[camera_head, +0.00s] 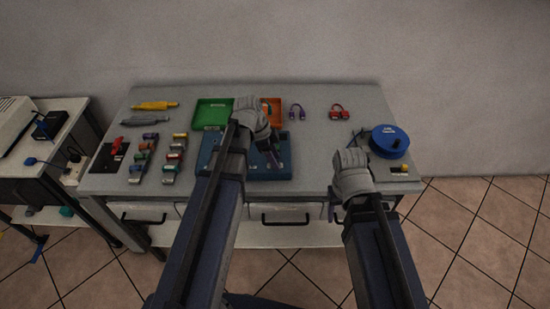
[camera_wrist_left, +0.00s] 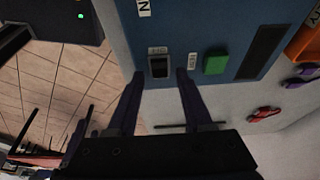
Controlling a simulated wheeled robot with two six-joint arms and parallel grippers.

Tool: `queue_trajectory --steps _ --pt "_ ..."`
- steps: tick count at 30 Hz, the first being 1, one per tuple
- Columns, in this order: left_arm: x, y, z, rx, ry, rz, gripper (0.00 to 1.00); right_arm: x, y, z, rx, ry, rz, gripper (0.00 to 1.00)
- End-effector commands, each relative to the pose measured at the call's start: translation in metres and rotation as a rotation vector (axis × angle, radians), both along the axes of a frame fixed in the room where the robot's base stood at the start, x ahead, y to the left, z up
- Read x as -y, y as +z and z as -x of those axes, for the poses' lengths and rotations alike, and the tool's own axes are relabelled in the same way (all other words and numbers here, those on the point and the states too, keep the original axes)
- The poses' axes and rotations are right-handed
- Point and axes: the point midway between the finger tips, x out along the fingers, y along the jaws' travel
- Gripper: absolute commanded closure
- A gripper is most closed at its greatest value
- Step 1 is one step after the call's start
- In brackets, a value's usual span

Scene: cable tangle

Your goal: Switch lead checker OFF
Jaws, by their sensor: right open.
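The blue box (camera_head: 280,171), which appears to be the lead checker, lies on the grey table in the head view. Its blue face (camera_wrist_left: 185,25) fills the top of the left wrist view. A black rocker switch (camera_wrist_left: 159,66) sits on it beside a green square (camera_wrist_left: 215,62); I cannot tell which way the rocker is set. My left gripper (camera_head: 273,158) is over the box. In the left wrist view its fingers (camera_wrist_left: 160,75) are spread and empty, one on each side of the switch. My right gripper (camera_head: 336,208) is open near the table's front edge, its fingertips mostly hidden.
A green tray (camera_head: 212,113) and an orange tray (camera_head: 275,106) stand behind the box. Several coloured connectors (camera_head: 172,160) lie to its left. A blue spool (camera_head: 389,141) is at the right. The table between box and spool is mostly clear.

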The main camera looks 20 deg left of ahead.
Motion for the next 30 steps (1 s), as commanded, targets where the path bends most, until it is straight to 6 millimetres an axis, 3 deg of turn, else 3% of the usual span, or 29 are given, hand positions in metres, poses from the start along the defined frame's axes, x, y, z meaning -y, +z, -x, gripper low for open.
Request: queue_trajectory --steps 14,30 --pt "-0.002 0.008 0.000 0.001 0.000 0.000 0.45 0.000 0.008 0.000 0.000 0.000 0.000 0.41" --pt "-0.021 0.071 0.006 0.000 0.000 0.000 0.45 0.000 0.071 0.000 0.000 0.000 0.000 0.41"
